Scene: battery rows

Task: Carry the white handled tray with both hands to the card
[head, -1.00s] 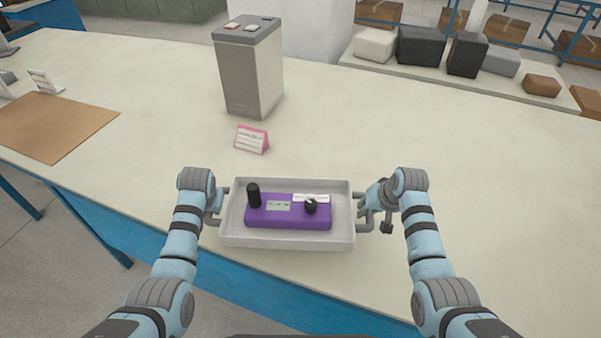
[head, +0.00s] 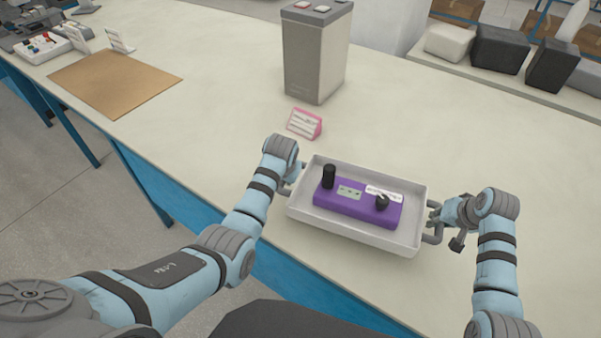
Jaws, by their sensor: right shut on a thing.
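The white handled tray (head: 297,207) is at the table's near edge, tilted in the picture with its right end nearer me. It carries a purple box (head: 343,203) with a black cylinder, a dark knob and a white label on top. My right gripper (head: 437,222) is shut on the tray's right handle. My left gripper (head: 287,187) is at the left handle, mostly hidden by its own wrist, so its jaws cannot be made out. A pink-edged card (head: 305,123) stands on the table just beyond the tray's left end, apart from it.
A tall grey box (head: 316,60) stands behind the pink card. A brown mat (head: 115,82) lies at the left, with small white cards (head: 119,41) behind it. Dark and pale blocks (head: 499,50) line a shelf at the back right. The table between mat and card is clear.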

